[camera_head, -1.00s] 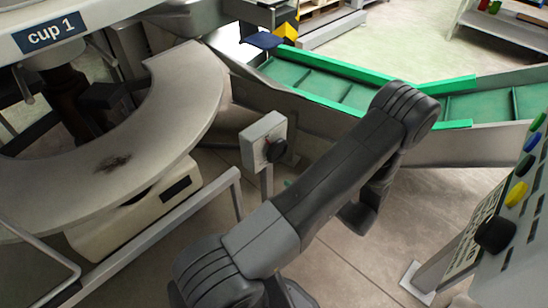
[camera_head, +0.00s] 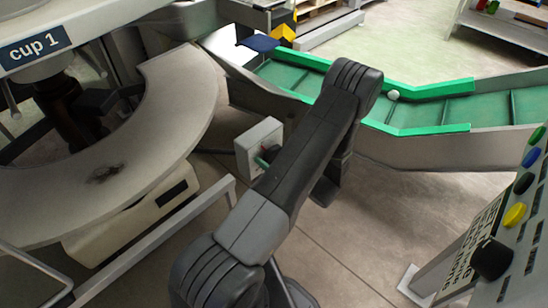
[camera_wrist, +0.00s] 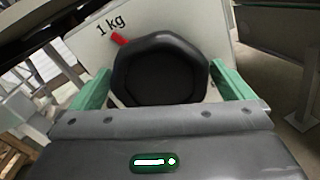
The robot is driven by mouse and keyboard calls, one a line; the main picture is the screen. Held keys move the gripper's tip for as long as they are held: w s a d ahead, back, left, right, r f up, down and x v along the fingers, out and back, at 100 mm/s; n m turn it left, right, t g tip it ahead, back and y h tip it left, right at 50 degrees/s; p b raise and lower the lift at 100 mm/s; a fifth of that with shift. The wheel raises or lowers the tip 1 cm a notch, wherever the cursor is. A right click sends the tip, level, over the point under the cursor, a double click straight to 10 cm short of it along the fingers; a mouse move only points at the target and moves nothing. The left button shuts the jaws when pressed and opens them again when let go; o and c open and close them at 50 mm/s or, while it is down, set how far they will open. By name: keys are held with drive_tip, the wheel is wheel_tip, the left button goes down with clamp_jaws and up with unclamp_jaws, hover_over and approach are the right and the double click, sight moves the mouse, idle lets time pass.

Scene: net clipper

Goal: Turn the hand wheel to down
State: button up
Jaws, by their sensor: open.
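The hand wheel (camera_wrist: 160,70) is a black, many-sided knob on a pale plate, seen large in the wrist view. A red mark sits at its upper left, beside the print "1 kg". My gripper (camera_wrist: 170,90) is open, with one green finger on each side of the wheel. I cannot tell whether the fingers touch it. In the head view the wheel's grey box (camera_head: 259,140) stands on a post, and my arm partly covers it. A green fingertip shows at the box's face, and the wheel is mostly hidden there.
A green conveyor (camera_head: 430,112) runs behind my arm, with a small white ball (camera_head: 393,95) on it. A curved grey table (camera_head: 150,150) is at the left. A control panel (camera_head: 510,220) with coloured buttons and a black knob is at the right.

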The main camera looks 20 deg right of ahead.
drive_tip(key=c, duration=0.9)
drive_tip(key=shift+o, duration=0.2)
drive_tip(key=shift+f+b, duration=0.1)
drive_tip(key=shift+b, duration=0.35)
